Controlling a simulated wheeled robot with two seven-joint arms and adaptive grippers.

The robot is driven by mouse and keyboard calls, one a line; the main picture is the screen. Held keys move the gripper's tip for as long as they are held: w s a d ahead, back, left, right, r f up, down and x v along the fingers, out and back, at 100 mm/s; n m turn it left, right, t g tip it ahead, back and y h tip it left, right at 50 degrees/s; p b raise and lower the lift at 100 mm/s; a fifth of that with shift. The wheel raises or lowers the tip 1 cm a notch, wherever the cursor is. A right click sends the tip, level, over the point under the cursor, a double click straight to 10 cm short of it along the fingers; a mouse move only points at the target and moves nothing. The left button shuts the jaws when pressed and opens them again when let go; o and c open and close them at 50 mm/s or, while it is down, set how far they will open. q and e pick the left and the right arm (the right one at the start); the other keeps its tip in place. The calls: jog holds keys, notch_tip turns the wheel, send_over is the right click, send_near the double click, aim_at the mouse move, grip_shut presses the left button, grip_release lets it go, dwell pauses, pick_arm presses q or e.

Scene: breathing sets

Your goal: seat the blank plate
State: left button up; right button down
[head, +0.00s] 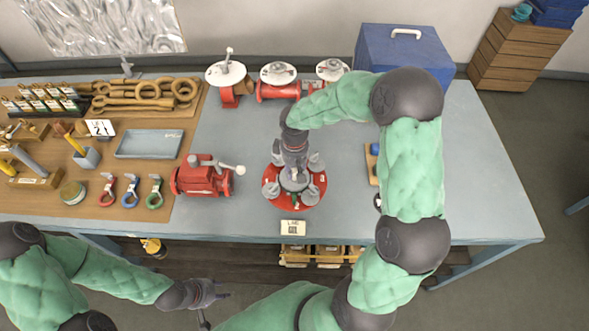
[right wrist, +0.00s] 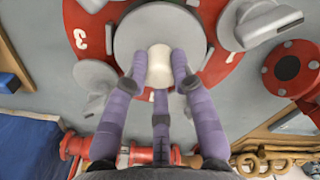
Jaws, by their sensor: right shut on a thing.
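The blank plate (right wrist: 124,45) is a round grey disc with a pale knob (right wrist: 160,66) at its middle. My right gripper (right wrist: 160,72) is shut on this knob from above. The plate lies over the centre of a red round flange (right wrist: 213,70) with white numbers. In the head view the red flange (head: 272,190) is near the table's front, with several grey swing clamps around it, turned outward. I cannot tell whether the plate touches the flange. My right gripper (head: 294,165) hides part of the plate there. My left gripper (head: 212,296) looks open and empty, in front of the table.
A red valve body (head: 203,178) stands left of the flange. Red fittings with white discs (head: 278,75) and a blue box (head: 404,52) stand behind. A label card (head: 293,228) lies at the front edge. Tools fill the wooden board (head: 120,205) at left.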

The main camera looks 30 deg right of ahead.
aim_at(295, 170)
jog(key=shift+f, duration=0.3)
jog(key=c, duration=1)
grip_release()
jog(key=shift+o, duration=0.2)
jog(key=shift+r, duration=0.1)
notch_tip(295, 170, up, 12)
